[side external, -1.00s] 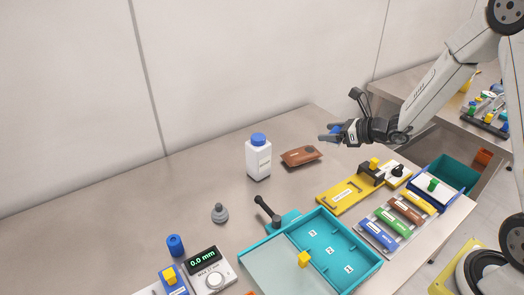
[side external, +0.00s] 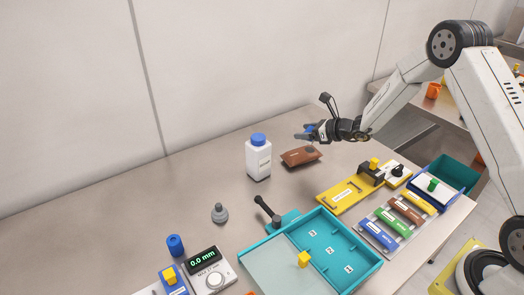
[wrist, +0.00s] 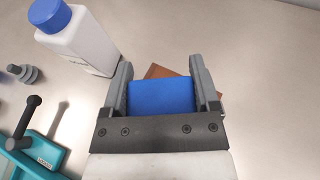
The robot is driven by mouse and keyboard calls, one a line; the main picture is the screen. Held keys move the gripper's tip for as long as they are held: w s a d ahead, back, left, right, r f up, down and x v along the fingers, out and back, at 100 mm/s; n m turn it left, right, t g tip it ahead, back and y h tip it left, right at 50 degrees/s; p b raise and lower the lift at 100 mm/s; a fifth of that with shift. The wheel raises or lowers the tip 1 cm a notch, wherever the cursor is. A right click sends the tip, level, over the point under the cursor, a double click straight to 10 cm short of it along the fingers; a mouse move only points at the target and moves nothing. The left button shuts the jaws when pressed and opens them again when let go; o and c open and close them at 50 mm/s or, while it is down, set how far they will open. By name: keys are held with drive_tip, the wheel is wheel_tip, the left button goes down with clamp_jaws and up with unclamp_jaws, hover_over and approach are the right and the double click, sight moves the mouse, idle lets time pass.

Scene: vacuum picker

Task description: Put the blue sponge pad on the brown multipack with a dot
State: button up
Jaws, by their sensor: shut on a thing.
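My gripper (side external: 308,132) is shut on the blue sponge pad, which shows as a flat blue block between the two fingers in the wrist view (wrist: 161,97). In the side view the pad is mostly hidden by the fingers. The brown multipack (side external: 302,156) lies flat on the steel table, just below and in front of my gripper in that view. The pad appears held above the pack, with a gap in the side view.
A white bottle with a blue cap (side external: 258,160) stands close left of the pack. A yellow fixture (side external: 345,196), a teal tray (side external: 376,263) and a rack of coloured bars (side external: 392,222) lie nearer. The table behind the bottle is clear.

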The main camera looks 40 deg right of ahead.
sight(298, 150)
drive_tip(key=shift+w+d+f, duration=0.1)
drive_tip(key=shift+w+f, duration=0.6)
drive_tip(key=shift+f, duration=0.15)
drive_tip(key=shift+w+d+f, duration=0.1)
drive_tip(key=shift+w+f, duration=0.55)
drive_tip(key=shift+f, duration=0.2)
drive_tip(key=shift+w+f, duration=0.3)
drive_tip(key=shift+f, duration=1.5)
drive_tip(key=shift+f, duration=0.15)
drive_tip(key=o, duration=1.2)
